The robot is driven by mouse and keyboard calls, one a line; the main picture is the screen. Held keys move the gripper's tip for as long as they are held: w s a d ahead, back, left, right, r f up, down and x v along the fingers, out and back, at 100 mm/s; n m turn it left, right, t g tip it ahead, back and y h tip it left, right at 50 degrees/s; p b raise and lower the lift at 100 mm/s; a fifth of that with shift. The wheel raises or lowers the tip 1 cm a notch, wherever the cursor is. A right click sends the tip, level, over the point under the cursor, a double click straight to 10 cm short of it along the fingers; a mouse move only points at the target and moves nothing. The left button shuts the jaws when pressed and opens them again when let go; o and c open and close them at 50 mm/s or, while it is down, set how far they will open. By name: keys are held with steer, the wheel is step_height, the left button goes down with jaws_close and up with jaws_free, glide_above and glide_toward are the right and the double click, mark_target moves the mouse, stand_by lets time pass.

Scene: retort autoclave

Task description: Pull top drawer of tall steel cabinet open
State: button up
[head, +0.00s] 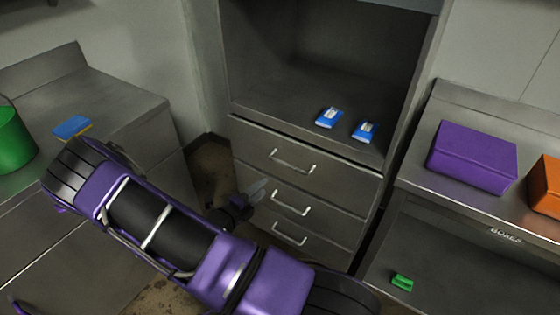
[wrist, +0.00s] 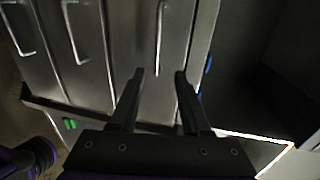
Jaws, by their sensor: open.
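The tall steel cabinet (head: 240,60) stands in the middle of the head view, with a stack of three drawers under an open shelf. The top drawer (head: 250,150) looks shut, and its pale bar handle (head: 292,167) runs across its front. In the wrist view, turned on its side, the top drawer's handle (wrist: 160,38) appears between and beyond my fingertips. My gripper (head: 258,190) is open and empty in front of the drawers, left of the handles in the head view. In the wrist view my gripper (wrist: 160,74) points at the drawer front. I see no contact with the handle.
Two blue-and-white packets (head: 329,117) lie on the cabinet shelf. The middle handle (head: 290,203) and bottom handle (head: 289,236) are below. A counter with a green container (head: 12,140) is left. A right-hand bench bears a purple box (head: 472,156) and an orange box (head: 547,184).

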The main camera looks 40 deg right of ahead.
mark_target(290, 165)
steer(key=x, duration=1.1)
steer(key=b+x, duration=0.1)
steer(key=x, duration=0.5)
steer(key=shift+d+f, duration=0.25)
steer(key=shift+f, duration=0.1)
steer(key=shift+c, duration=0.4)
jaws_close()
